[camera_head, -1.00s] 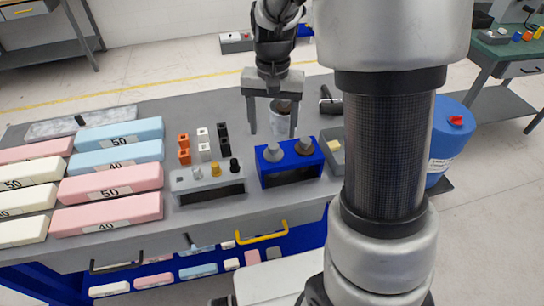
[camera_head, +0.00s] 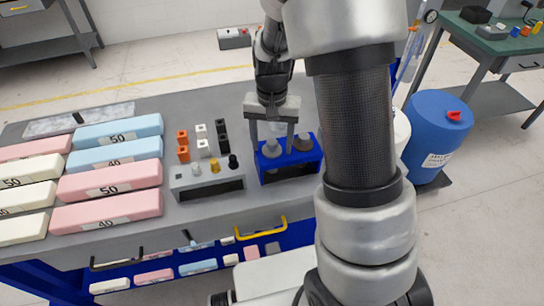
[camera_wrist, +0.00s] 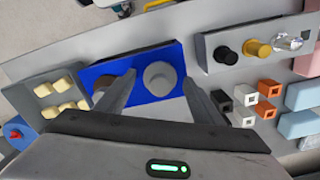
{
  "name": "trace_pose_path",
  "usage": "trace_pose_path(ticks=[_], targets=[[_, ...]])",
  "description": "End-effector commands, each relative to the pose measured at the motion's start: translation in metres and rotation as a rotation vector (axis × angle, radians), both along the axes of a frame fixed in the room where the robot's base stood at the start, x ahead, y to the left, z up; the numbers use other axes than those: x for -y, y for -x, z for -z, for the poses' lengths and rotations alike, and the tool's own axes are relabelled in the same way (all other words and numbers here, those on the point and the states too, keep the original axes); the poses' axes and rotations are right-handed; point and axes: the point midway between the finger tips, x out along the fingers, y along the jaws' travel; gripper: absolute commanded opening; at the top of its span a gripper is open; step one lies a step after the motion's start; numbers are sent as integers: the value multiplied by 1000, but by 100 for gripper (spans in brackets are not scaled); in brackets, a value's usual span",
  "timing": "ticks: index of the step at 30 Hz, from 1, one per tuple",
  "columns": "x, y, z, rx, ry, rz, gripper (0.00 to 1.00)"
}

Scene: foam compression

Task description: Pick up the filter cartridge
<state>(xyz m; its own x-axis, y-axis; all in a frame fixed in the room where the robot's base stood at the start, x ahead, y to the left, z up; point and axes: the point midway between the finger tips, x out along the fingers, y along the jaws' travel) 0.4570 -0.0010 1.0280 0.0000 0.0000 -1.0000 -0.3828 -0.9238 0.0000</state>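No label shows which is the filter cartridge. My gripper (camera_head: 273,144) is above the holder with its fingers pointing down, parted and empty. In the wrist view, my open fingers (camera_wrist: 158,80) stand on either side of the light grey piece (camera_wrist: 160,74). I cannot tell how high the fingertips are. A pale, clear vessel behind my gripper is mostly hidden.
Left of the blue holder stands a grey holder (camera_head: 206,192) with small knobs; orange, white and black blocks (camera_head: 203,147) are behind it. Long foam bars (camera_head: 107,210) fill the bench's left. A tray of yellowish pieces (camera_wrist: 40,88) lies beside the blue holder. A blue drum (camera_head: 437,130) stands right.

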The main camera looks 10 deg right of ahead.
Motion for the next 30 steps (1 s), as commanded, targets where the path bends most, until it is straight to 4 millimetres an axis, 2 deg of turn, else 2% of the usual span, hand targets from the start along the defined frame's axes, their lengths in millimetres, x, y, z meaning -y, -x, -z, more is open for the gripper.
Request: trace_pose_path(ticks=[1, 9, 10, 20, 26, 30], targets=[[0, 0, 0, 0, 0, 0, 52], [0, 0, 0, 0, 0, 0, 6], [0, 0, -1, 1, 0, 0, 4], [0, -1, -5, 1, -1, 0, 4], [0, -1, -27, 4, 0, -1, 4], [0, -2, -52, 7, 0, -1, 4]])
